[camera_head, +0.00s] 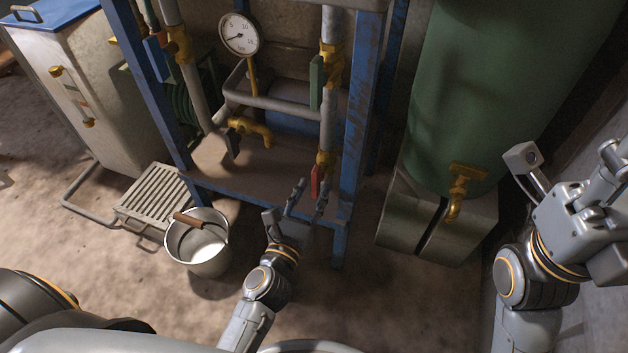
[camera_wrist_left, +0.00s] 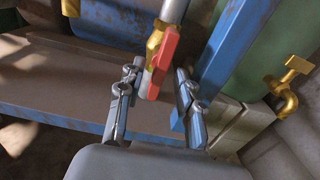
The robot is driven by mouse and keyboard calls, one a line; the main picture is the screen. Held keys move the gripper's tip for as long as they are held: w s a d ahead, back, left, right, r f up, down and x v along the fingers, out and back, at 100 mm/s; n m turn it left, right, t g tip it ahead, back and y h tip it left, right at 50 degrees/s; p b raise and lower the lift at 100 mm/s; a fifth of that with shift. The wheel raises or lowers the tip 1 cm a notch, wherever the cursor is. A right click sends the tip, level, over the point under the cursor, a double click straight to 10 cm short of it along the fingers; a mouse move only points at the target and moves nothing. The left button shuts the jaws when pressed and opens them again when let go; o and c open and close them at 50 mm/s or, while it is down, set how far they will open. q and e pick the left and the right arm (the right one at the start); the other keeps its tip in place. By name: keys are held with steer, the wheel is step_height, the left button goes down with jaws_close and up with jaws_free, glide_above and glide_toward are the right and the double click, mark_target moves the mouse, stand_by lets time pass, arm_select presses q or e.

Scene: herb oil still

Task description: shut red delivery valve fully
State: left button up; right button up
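The red delivery valve has a brass body (camera_head: 325,160) and a red lever (camera_head: 315,180) on the lower part of a grey vertical pipe. The lever hangs down, roughly in line with the pipe. My left gripper (camera_head: 311,192) is open just below and in front of the lever. In the left wrist view the red lever (camera_wrist_left: 163,60) shows beyond and between the two spread fingers of the left gripper (camera_wrist_left: 156,98), apart from both. My right arm's hand (camera_head: 580,215) is at the right edge, and its fingers do not show clearly.
A blue frame post (camera_head: 357,120) stands close right of the valve. A blue-edged shelf (camera_head: 270,195) lies below. A metal bucket (camera_head: 198,245) stands on the floor to the left. Green-levered (camera_head: 316,82) and other brass valves are nearby. A green tank (camera_head: 480,90) stands right.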

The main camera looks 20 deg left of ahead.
arm_select(q)
steer(key=shift+w, duration=0.95)
jaws_close()
